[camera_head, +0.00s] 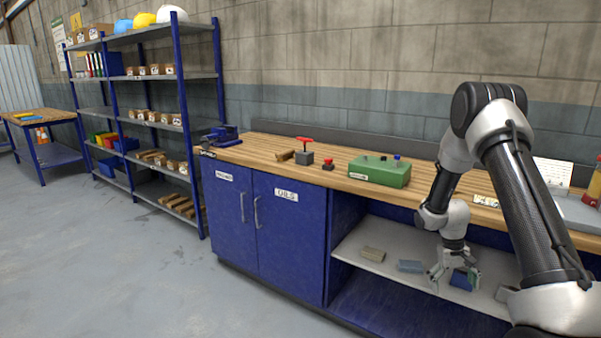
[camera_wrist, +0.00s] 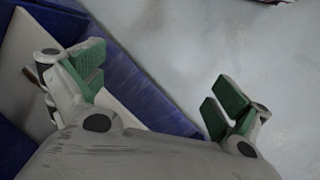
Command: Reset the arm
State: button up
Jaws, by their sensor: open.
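My gripper (camera_head: 455,277) hangs low in front of the open shelf (camera_head: 350,246) of the blue workbench, with my arm reaching down over the bench's front edge. In the wrist view my gripper (camera_wrist: 158,88) is open, its two green-padded fingers wide apart. Nothing is held between them. Below them the wrist view shows a blue bench edge (camera_wrist: 128,80) and grey floor (camera_wrist: 215,45). A small blue object (camera_head: 463,279) shows right beside the fingers in the head view; I cannot tell whether they touch.
The wooden worktop (camera_head: 255,151) carries a green box (camera_head: 380,171), a red-handled tool (camera_head: 305,155) and a blue vise (camera_head: 222,136). The floor at left (camera_head: 120,260) is clear.

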jog(key=s+a+r+t, duration=0.2)
jog(key=s+a+r, duration=0.1)
jog(key=s+r, duration=0.6)
jog(key=s+a+r+t+y, duration=0.1)
jog(key=s+a+r, duration=0.3)
jog(key=s+r, duration=0.6)
jog(key=s+a+r+t, duration=0.3)
jog(key=s+r, duration=0.7)
jog(key=r, duration=1)
jog(key=shift+s+a+n+t+y, duration=0.2)
jog(key=shift+a+n+t+y, duration=0.15)
jog(key=shift+a, duration=0.35)
jog(key=shift+c, duration=0.4)
